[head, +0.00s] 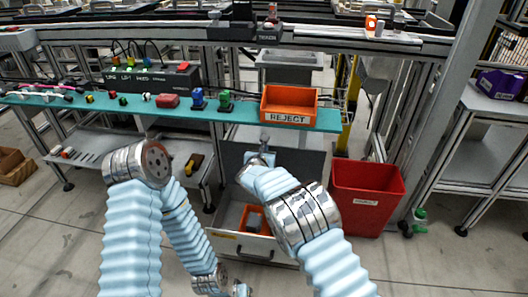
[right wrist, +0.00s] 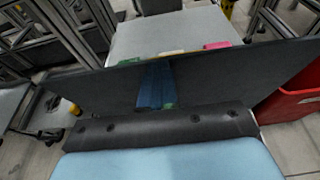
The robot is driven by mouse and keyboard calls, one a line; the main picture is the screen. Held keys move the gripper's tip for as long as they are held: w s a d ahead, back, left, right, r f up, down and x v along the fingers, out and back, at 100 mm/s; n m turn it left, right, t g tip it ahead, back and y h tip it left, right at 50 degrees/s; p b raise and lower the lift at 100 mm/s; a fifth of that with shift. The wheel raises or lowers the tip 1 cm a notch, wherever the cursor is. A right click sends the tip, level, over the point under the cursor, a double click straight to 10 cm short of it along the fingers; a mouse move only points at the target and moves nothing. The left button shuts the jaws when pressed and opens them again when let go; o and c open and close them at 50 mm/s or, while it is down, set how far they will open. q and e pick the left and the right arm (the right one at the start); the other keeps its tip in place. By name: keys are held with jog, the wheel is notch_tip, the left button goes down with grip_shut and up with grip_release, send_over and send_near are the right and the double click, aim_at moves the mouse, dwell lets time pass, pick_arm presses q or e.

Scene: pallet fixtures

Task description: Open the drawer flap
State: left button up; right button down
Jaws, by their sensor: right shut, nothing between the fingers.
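The drawer flap appears to be the dark grey panel (head: 308,163) standing roughly upright under the teal shelf, above an open grey drawer (head: 268,243). In the right wrist view the dark panel (right wrist: 235,88) spans most of the width. My right gripper (head: 262,158) is shut and empty in front of this panel. Its blue fingers (right wrist: 155,85) show against the panel; I cannot tell whether they touch it. My left arm bends down at the left, and only a bit of its end (head: 241,289) shows at the bottom edge, its jaws unclear.
An orange tray (head: 252,217) lies in the drawer. An orange REJECT bin (head: 289,105) stands on the teal shelf (head: 235,115). A red bin (head: 367,198) stands close to the right of the drawer. A lower grey shelf (head: 100,170) is at left. Floor is clear at lower left.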

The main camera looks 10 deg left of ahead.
jog(key=shift+w+d+r, duration=0.1)
jog(key=shift+w+r, duration=0.05)
jog(key=shift+r, duration=0.2)
jog(key=f+b+v, duration=0.1)
jog(key=b+v, duration=0.1)
jog(key=v, duration=1.2)
jog(key=s+d+f+m+g+h, duration=0.1)
jog(key=s+d+f+m+g, duration=0.45)
jog(key=d+f, duration=0.45)
jog(key=s+d+f+m+g+h, duration=0.1)
jog(key=s+d+f+m+g, duration=0.5)
jog(key=f, duration=0.6)
jog(key=s+d+f+m+g+y, duration=0.1)
jog(key=s+d+f+m+y, duration=0.2)
jog(key=s+m, duration=0.5)
jog(key=s+d+f+m+g+y+p, duration=0.1)
jog(key=s+d+f+m+y, duration=0.2)
jog(key=s+m, duration=0.6)
jog(key=d+m, duration=0.2)
jog(key=m, duration=0.7)
jog(key=shift+s+d+f, duration=0.25)
